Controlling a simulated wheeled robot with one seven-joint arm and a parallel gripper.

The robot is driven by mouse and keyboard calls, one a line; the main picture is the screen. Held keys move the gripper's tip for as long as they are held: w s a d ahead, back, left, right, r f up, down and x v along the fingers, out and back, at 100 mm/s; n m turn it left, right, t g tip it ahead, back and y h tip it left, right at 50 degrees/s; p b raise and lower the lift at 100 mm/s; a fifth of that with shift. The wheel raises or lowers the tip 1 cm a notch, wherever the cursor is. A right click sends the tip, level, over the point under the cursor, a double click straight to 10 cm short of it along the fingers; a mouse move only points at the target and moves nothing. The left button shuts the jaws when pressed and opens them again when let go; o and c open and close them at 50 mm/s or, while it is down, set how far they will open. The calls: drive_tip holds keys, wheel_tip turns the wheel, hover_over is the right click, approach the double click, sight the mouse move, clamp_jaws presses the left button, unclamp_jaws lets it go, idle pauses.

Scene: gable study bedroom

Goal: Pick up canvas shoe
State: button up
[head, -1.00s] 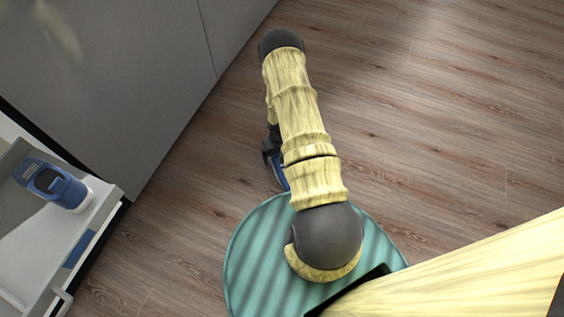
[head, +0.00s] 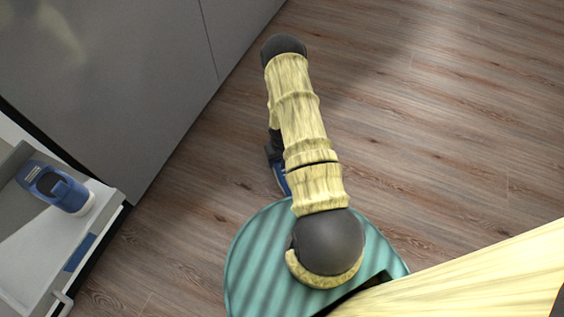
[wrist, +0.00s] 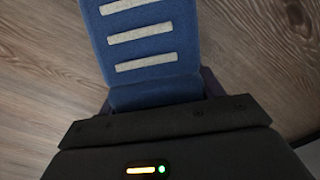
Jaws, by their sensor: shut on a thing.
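A blue canvas shoe with pale strips across it (wrist: 140,45) fills the upper middle of the wrist view, right at my gripper (wrist: 155,98). My gripper is shut on this shoe, above the wooden floor. In the head view only a small blue part of the held shoe (head: 281,180) shows beside my arm; the arm hides most of it and the gripper. A second blue canvas shoe with a white sole (head: 58,188) lies in the open drawer at the left of the head view.
The open white and grey drawer (head: 100,208) sticks out at the lower left, below a large grey cabinet front (head: 130,80). The wooden floor (head: 450,130) to the right is clear.

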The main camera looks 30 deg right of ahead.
wheel_tip(320, 180, up, 10)
drive_tip(key=p, duration=0.6)
